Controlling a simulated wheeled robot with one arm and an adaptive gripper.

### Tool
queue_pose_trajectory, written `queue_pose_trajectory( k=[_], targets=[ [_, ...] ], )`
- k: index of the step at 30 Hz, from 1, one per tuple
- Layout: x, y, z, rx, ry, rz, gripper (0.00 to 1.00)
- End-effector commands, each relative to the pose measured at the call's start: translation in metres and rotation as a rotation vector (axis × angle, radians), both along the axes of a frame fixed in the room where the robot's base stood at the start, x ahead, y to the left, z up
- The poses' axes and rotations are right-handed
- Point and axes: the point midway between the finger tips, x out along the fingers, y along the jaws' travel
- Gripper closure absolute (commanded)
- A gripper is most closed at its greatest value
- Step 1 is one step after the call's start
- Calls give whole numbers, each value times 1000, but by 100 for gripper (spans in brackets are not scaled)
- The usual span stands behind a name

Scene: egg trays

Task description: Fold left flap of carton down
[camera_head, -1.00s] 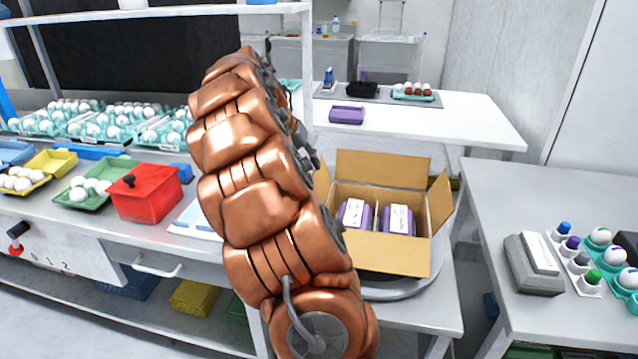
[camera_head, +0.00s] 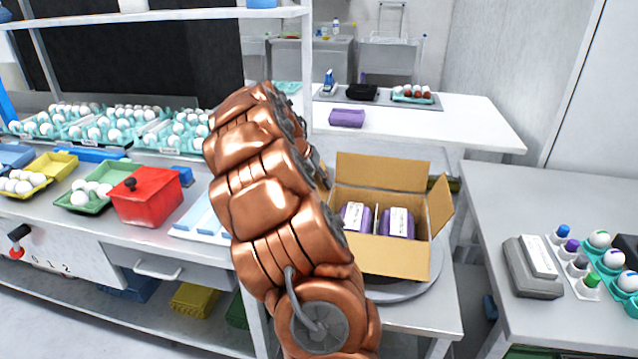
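The open cardboard carton (camera_head: 395,252) stands right of my copper arm, with two purple egg boxes (camera_head: 355,217) with white labels inside. Its back flap (camera_head: 383,172) stands up and its right flap (camera_head: 440,205) slants outward. The left flap is almost wholly hidden behind my arm; only a small brown edge shows beside the arm, and its angle cannot be made out. My gripper is hidden behind my own arm links, near the carton's left side, so I cannot see its fingers or whether it touches the flap.
The carton rests on a round grey turntable (camera_head: 405,290) on a table. A red box (camera_head: 147,200) and egg trays stand on the left bench. A purple box (camera_head: 347,118) lies on the rear table. A grey device (camera_head: 532,268) and marker stand are on the right table.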

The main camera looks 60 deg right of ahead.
Motion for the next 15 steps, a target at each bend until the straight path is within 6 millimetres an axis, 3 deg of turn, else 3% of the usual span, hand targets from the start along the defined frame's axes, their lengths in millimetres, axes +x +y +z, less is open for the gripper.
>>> queue_pose_trajectory(
  k=[7,15],
  targets=[
    [0,0,0,0,0,0,100],
    [0,0,0,0,0,0,100]
  ],
)
